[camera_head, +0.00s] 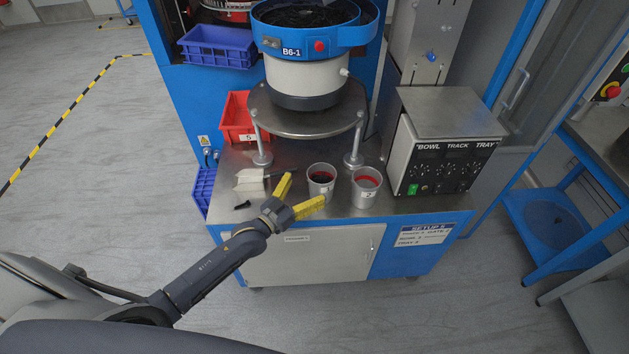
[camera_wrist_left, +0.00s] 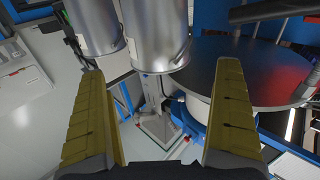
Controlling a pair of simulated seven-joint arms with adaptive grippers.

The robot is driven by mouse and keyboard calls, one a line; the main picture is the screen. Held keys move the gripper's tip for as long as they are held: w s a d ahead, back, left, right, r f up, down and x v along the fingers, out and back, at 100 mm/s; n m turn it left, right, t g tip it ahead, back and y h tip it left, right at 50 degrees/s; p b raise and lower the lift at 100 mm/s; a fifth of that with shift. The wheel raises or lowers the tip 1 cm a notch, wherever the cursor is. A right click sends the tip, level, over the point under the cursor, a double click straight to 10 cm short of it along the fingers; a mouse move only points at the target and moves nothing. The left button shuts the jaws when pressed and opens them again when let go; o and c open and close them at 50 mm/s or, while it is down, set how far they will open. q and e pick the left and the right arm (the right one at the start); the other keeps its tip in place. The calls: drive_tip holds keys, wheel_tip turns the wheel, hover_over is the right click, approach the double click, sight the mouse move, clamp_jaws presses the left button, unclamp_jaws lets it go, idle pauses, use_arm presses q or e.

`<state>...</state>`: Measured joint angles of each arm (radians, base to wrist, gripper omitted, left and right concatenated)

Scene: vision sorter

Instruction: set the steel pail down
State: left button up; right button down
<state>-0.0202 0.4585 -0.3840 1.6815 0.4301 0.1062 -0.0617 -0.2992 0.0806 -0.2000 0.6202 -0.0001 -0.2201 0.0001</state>
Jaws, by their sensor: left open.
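Two steel pails stand upright side by side on the steel bench top. The left pail (camera_head: 321,190) has dark contents and some red inside. The right pail (camera_head: 366,196) shows a red inside and a label on its front. My left gripper (camera_head: 303,190) is open and empty, its yellow fingers reaching toward the left pail from the left. I cannot tell whether a finger touches it. In the left wrist view two steel cylinders, one at the left (camera_wrist_left: 94,28) and one nearer the middle (camera_wrist_left: 157,38), show beyond the open fingers. My right gripper is not in view.
The bowl feeder (camera_head: 305,75) stands on a round steel plate (camera_head: 300,122) behind the pails. A control box (camera_head: 440,150) stands to their right. A red bin (camera_head: 237,118), a pale scoop-like piece (camera_head: 250,179) and a small black part (camera_head: 242,205) lie to the left.

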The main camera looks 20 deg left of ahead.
use_arm(q)
drive_tip(key=shift+v, duration=2)
drive_tip(key=s+d+f+m+g+y, duration=0.2)
drive_tip(key=s, duration=0.4)
drive_tip(key=s+d+f+m+g+y, duration=0.1)
drive_tip(key=s+f+g+y, duration=0.15)
drive_tip(key=s, duration=0.25)
drive_tip(key=s+a+r+g+y, duration=0.1)
drive_tip(key=s+a+g+y, duration=0.15)
drive_tip(key=s+a, duration=0.45)
drive_tip(key=s+a+r+g+y, duration=0.15)
drive_tip(key=s+a+y, duration=0.25)
drive_tip(key=s, duration=0.5)
drive_tip(key=s+d+f+g+h, duration=0.1)
drive_tip(key=s+d+f+g, duration=0.15)
drive_tip(key=f, duration=1.35)
drive_tip(key=s+d+f+g+h, duration=0.1)
drive_tip(key=d+f+h, duration=0.15)
drive_tip(key=f, duration=1.35)
drive_tip(key=s+f+n+g, duration=0.3)
drive_tip(key=s+f, duration=1.6)
drive_tip(key=s, duration=0.1)
drive_tip(key=shift+d+n+h, duration=0.3)
drive_tip(key=shift+d+h, duration=0.05)
drive_tip(key=shift+d, duration=0.05)
